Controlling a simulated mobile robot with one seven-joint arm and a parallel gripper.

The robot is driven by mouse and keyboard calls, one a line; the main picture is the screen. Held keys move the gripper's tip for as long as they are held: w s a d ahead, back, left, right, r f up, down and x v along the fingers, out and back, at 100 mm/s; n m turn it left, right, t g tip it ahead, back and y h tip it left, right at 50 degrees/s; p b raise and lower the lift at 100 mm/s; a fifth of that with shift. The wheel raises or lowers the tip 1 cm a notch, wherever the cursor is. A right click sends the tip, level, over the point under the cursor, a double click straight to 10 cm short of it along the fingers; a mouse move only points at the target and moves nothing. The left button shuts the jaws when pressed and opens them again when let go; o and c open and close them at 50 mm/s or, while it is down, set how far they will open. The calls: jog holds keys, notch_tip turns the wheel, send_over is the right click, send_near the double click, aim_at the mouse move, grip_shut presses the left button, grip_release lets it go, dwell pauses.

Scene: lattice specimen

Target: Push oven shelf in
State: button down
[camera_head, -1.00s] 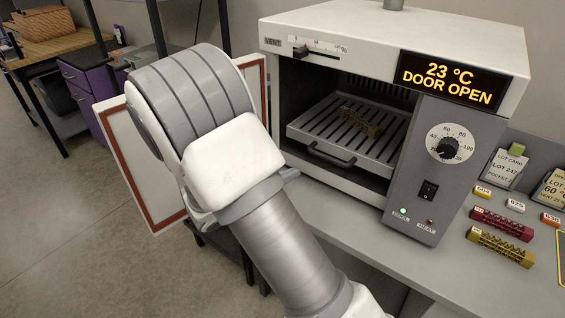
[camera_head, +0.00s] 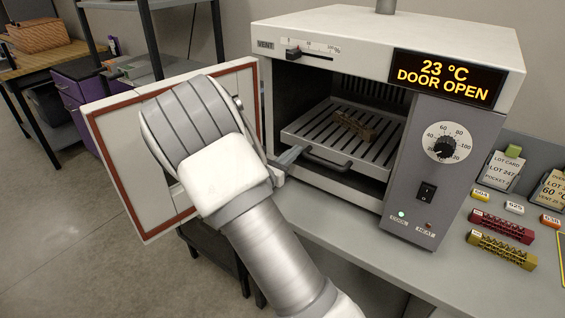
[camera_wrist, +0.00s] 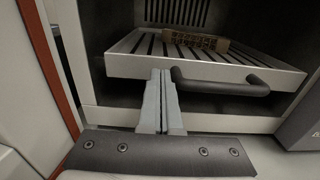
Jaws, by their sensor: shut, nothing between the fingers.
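The oven shelf (camera_head: 306,133) is a slatted metal tray with a dark front handle (camera_head: 327,160), inside the open oven (camera_head: 291,96). A brown lattice piece (camera_head: 355,124) lies on it. In the wrist view the shelf front (camera_wrist: 120,66) faces me, with the handle (camera_wrist: 222,86) to the right of my fingertips. My gripper (camera_wrist: 161,76) is shut and empty, its tips at the shelf's front edge, left of the handle. Whether they touch is unclear.
The oven door (camera_head: 96,130), white with a red-brown seal, stands open on the left. The oven display (camera_head: 446,78) reads 23 °C, DOOR OPEN. Red (camera_head: 507,226) and yellow (camera_head: 501,250) lattice pieces lie on the bench at right. Bare bench lies before the oven.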

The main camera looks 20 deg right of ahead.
aim_at(304, 143)
jog(key=shift+x, duration=0.85)
jog(key=shift+w+d, duration=0.1)
jog(key=x, duration=0.4)
jog(key=shift+f+b, duration=0.1)
jog(key=shift+b, duration=0.25)
jog(key=shift+w+d, duration=0.25)
jog(key=shift+d, duration=0.1)
jog(key=shift+r, duration=0.3)
